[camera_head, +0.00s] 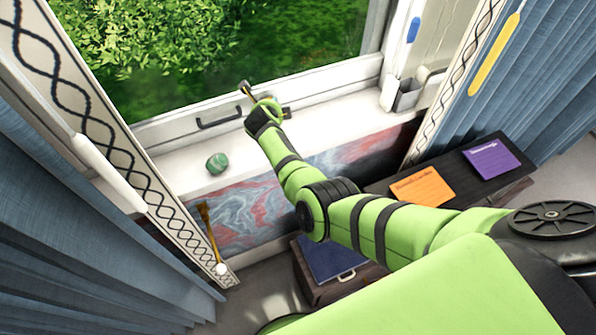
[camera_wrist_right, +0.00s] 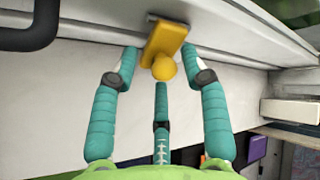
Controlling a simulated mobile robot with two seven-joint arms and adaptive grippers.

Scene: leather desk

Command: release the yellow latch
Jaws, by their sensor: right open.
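The yellow latch (camera_wrist_right: 168,40) is mounted on the white window frame, in the upper middle of the right wrist view. It is a flat plate with a rounded knob at its lower end. My right gripper (camera_wrist_right: 160,78) is open, with its teal fingers spread around the knob, one on each side and one below. I see no clear contact, and nothing is gripped. In the head view my right gripper (camera_head: 262,108) is at the window's lower frame, right of the dark handle, and partly hides that spot. My left gripper is not in view.
A dark bar handle (camera_head: 218,119) is on the frame just left of my right gripper. A green stone (camera_head: 217,163) sits on the white sill. Orange (camera_head: 422,188) and purple (camera_head: 492,159) pads lie on a dark surface at right. Blue curtains hang on both sides.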

